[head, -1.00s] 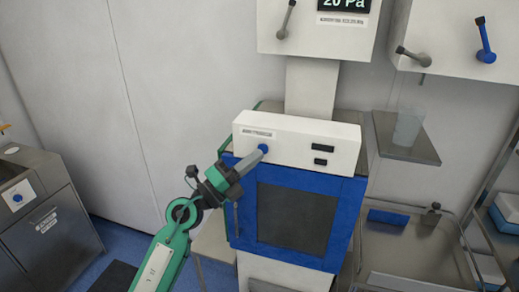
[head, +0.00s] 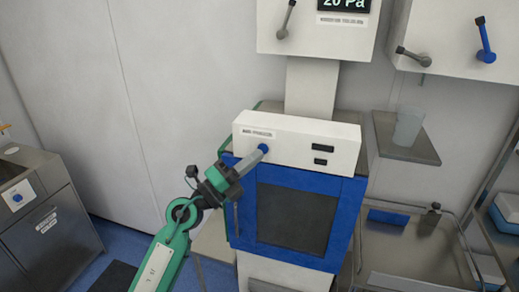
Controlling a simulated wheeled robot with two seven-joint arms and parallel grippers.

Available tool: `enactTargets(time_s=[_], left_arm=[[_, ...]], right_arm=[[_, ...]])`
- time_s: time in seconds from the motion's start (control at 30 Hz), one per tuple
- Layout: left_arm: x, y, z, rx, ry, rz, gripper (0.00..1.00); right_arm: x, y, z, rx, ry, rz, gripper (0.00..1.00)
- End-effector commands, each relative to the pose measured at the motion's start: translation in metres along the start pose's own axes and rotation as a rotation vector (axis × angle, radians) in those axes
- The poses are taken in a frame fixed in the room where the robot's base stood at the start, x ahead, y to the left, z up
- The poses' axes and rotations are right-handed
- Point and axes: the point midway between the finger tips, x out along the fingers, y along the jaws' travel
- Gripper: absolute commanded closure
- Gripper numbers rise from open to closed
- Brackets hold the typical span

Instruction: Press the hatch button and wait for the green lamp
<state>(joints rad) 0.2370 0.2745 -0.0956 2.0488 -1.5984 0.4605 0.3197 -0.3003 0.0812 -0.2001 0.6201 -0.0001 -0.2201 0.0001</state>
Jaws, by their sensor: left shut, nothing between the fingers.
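The hatch is a blue-framed unit with a dark window (head: 297,217) and a white control panel (head: 335,150) on top. A blue round button (head: 263,148) sits on the left of the panel's front. My left gripper (head: 262,151) is shut and empty, its fingertips at the button and seeming to touch it; they partly cover it. Two small dark rectangles (head: 321,148) show on the right of the panel. No green light shows on the panel. My right gripper is not in view.
A steel cabinet (head: 48,225) with its own blue button stands at the left. A shelf (head: 405,147) with a clear cup (head: 408,126) is right of the hatch. White wall boxes with levers hang above.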

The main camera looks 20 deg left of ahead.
Motion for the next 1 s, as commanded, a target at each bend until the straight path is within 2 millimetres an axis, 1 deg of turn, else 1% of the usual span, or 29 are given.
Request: enactTargets(time_s=[0.17,0.47,1.0], left_arm=[[0.0006,0.0002,0.0003,0.0,0.0,0.0,1.0],[0.0076,0.0052,0.0033,-0.001,0.001,0.0,1.0],[0.0088,0.0063,0.0044,0.0,0.0,0.0,1.0]], right_arm=[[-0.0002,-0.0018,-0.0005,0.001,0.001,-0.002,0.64],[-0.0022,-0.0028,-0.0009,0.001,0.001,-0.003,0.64],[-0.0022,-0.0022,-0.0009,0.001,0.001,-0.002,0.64]])
